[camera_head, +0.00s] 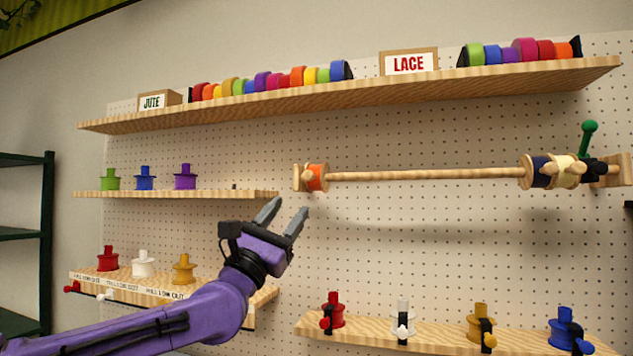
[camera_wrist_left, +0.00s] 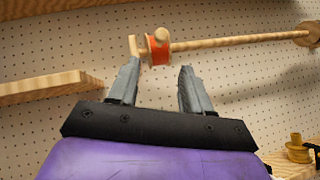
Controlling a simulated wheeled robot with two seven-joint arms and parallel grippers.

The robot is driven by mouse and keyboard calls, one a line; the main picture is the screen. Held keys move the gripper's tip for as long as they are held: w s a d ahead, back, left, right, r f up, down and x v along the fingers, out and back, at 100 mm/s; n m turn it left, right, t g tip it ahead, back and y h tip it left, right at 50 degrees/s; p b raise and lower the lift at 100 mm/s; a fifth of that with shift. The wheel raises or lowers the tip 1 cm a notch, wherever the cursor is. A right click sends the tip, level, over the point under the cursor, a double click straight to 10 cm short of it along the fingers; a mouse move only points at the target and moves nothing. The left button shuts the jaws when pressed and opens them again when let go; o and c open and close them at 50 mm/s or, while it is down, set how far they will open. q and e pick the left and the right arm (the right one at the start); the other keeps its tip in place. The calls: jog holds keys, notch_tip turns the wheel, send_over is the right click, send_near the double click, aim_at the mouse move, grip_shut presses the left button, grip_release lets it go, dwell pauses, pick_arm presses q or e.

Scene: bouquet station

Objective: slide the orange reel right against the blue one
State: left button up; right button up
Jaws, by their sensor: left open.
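The orange reel (camera_head: 316,177) sits at the left end of a wooden rod (camera_head: 430,174), close to the rod's left end support. In the left wrist view the orange reel (camera_wrist_left: 159,54) shows just beyond and between the fingertips. The dark blue reel (camera_head: 541,171) is near the right end of the rod, against a wooden disc. A long bare stretch of rod lies between the two reels. My left gripper (camera_head: 290,208) is open and empty, below and slightly left of the orange reel, with no visible contact. My right gripper is not in view.
Right of the blue reel are a cream reel (camera_head: 563,170) and a black clamp with a green knob (camera_head: 589,127). A small shelf (camera_head: 220,194) with spools lies left of my gripper. A lower shelf (camera_head: 370,334) holds more spools.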

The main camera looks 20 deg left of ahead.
aim_at(306, 174)
pick_arm(q)
jog(key=p+x, duration=0.2)
jog(key=x, duration=0.1)
jog(key=s+r+p+x, duration=0.1)
jog(key=p+x, duration=0.1)
jog(key=x, duration=0.1)
jog(key=p+x, duration=0.2)
jog(key=x, duration=0.1)
jog(key=shift+d+r, duration=0.25)
jog(key=shift+r, duration=0.05)
jog(key=shift+w+r, duration=0.1)
jog(key=shift+w, duration=0.1)
jog(key=shift+s+a+r, duration=0.1)
jog(key=shift+s+r, duration=0.05)
jog(key=shift+s, duration=0.2)
jog(key=shift+w, duration=0.25)
jog(key=shift+c, duration=1.2)
grip_shut()
